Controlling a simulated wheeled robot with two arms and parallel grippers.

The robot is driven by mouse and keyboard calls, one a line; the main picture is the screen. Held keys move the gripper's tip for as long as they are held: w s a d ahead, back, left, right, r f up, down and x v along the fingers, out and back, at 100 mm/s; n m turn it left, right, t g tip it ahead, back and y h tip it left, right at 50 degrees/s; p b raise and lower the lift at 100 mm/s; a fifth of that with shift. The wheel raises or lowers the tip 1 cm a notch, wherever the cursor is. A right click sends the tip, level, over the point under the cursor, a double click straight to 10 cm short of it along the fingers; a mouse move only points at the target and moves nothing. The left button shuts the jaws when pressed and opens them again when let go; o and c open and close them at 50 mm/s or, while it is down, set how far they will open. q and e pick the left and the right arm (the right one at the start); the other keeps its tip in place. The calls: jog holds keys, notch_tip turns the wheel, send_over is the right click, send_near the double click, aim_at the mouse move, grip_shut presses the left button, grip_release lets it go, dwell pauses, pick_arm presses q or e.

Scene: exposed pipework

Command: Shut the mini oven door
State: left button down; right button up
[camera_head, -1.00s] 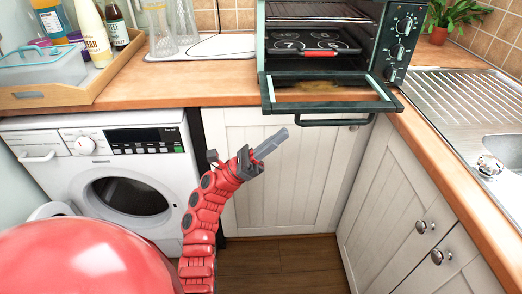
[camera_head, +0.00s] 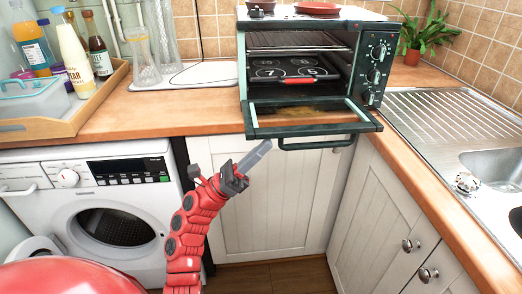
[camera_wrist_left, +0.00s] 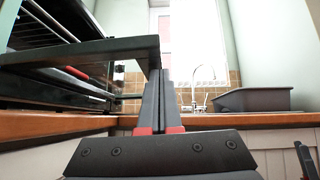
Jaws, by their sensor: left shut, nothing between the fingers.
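The mini oven (camera_head: 300,60) stands on the counter with its dark-framed glass door (camera_head: 262,120) folded down and open. The door's bar handle (camera_head: 318,144) runs along its front edge. My left gripper (camera_head: 266,145) is shut and empty, in front of the counter near the door's front left corner, left of the handle. In the left wrist view, the door is a dark slab (camera_wrist_left: 85,51) reaching in from the left, close to the shut fingers (camera_wrist_left: 166,75). I cannot tell whether they touch it.
Inside the oven are a wire rack (camera_head: 295,41) and a dark tray (camera_head: 300,70). A red dish (camera_head: 317,7) sits on top. A wooden tray with bottles (camera_head: 95,98) is at the left, a sink (camera_head: 500,165) at the right. A washing machine (camera_head: 100,200) stands below the counter.

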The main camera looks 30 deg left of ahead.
pick_arm(q)
jog(key=r+n+t+y+p, duration=0.1)
jog(key=r+n+y+p, duration=0.1)
jog(key=r+n, duration=0.1)
jog(key=r+n+t+y+p, duration=0.2)
jog(key=r+n+y+p, duration=0.1)
jog(key=n, duration=0.1)
jog(key=r+n+t+y+p, duration=0.2)
jog(key=r+n+y+p, duration=0.1)
jog(key=shift+w+a+n, duration=0.15)
jog(key=shift+w+n, duration=0.15)
jog(key=shift+w, duration=0.05)
jog(key=w+a+r+n+y+p, duration=0.6)
jog(key=w+a+r+n+p, duration=0.1)
jog(key=w+r+p, duration=0.2)
jog(key=shift+w+a+r+n+p, duration=0.15)
jog(key=shift+w+r+n+p, duration=0.25)
jog(key=shift+w+r, duration=0.4)
